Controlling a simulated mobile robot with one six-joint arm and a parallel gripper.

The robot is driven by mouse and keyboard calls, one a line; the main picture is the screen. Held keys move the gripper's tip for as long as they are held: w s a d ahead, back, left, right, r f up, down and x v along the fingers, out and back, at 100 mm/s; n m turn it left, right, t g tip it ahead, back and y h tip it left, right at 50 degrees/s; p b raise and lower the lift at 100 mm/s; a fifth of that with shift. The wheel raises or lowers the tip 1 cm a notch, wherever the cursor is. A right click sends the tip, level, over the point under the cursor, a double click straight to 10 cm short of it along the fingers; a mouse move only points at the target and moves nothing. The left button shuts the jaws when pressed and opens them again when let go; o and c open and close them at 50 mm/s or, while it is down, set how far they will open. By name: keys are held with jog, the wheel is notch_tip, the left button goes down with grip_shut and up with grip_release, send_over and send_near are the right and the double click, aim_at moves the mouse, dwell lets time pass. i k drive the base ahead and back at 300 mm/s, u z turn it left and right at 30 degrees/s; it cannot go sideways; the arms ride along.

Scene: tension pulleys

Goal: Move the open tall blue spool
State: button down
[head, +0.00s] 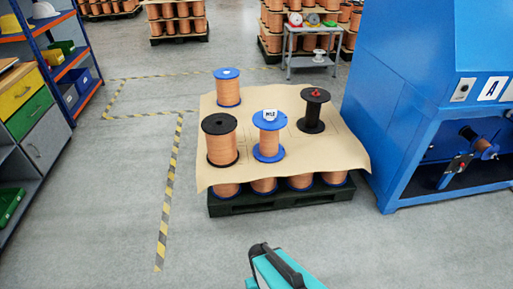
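Two blue-flanged spools of copper wire stand upright on a brown sheet (330,160) over a stacked dark pallet. One blue spool (269,143) is near the front middle, with a white marked label on its top and both blue flanges showing. The other blue spool (228,92) is at the back left, its copper winding wide and its top flange blue. From this view I cannot tell for sure which one is the open tall one. My gripper is not in view; only a teal and black part of mine shows at the bottom edge.
A black-flanged copper spool (221,141) stands front left on the sheet, and a nearly bare black spool (313,111) back right. A blue machine (430,90) is close on the right. Shelves (70,65) line the left. The floor in front of the pallet is clear.

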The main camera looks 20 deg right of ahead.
aim_at(268, 150)
jog(key=u, duration=0.9)
jog(key=i, duration=0.95)
jog(key=u, duration=0.05)
jog(key=k, duration=0.9)
jog(key=z, duration=0.2)
jog(key=i, duration=0.4)
